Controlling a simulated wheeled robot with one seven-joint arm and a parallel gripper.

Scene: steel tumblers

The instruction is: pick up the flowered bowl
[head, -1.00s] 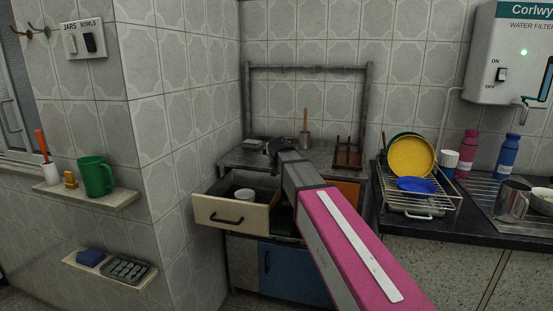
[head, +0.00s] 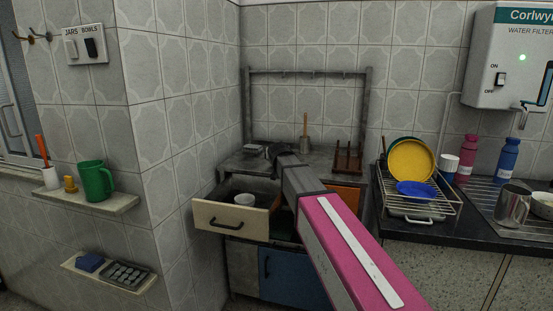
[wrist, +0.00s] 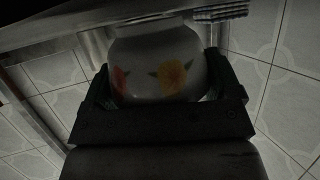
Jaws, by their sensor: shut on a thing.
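The flowered bowl (wrist: 148,52) is white with a red flower and an orange-yellow flower on its side. In the wrist view it sits between the two dark fingers of my gripper (wrist: 158,82), which is shut on it. In the head view my gripper is mostly hidden at the end of my pink and grey arm, over the back counter. The held bowl cannot be made out there.
An open drawer (head: 230,217) holds a plain-looking white bowl (head: 244,200). A wooden rack (head: 348,160) and a pestle in a pot (head: 305,143) stand on the back counter (head: 325,160). A dish rack (head: 420,205) with plates is at right.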

